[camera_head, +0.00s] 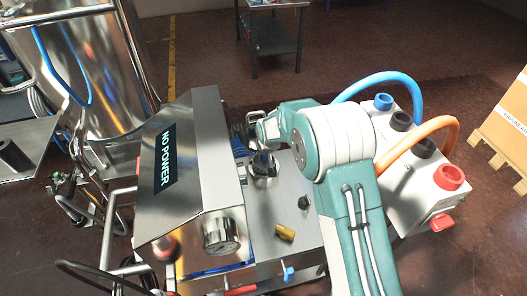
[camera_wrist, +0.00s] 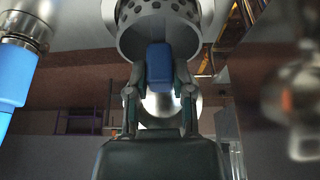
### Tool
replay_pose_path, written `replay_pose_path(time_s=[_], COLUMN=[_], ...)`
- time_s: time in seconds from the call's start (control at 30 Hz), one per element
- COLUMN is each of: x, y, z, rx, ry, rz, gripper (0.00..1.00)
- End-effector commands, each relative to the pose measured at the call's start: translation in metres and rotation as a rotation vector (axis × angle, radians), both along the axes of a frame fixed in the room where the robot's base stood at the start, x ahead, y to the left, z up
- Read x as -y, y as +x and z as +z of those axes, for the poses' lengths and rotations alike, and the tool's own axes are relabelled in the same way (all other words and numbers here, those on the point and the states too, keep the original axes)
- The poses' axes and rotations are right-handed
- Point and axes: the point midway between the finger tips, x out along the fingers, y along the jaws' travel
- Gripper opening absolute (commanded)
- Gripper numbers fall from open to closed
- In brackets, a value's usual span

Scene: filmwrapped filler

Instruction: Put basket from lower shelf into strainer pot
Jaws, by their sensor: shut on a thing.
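In the wrist view, my gripper (camera_wrist: 160,75) has its two fingers closed on a blue block-like part. This part appears to belong to the basket (camera_wrist: 160,12), a shiny metal cup with round holes, just beyond the fingertips. The basket's upper end is cut off by the frame edge. In the head view, my arm hides most of the gripper and its load. A round metal pot (camera_head: 262,172), which looks like the strainer pot, stands on the machine's steel top, left of my arm. Its inside cannot be made out.
A steel box marked NO POWER (camera_head: 180,150) stands left of the pot. A white unit (camera_head: 415,165) with blue and orange hoses is at the right. A large steel tank (camera_head: 95,70) stands at the back left. A pallet with a carton (camera_head: 505,125) is at the far right.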

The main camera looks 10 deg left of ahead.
Motion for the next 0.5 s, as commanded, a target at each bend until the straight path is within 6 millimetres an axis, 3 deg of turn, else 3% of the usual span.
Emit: replay_pose_path(time_s=[0.5], x=[0.000], y=[0.000], z=[-0.026], rx=[0.000], ry=[0.000], rz=[0.000], gripper=[0.00])
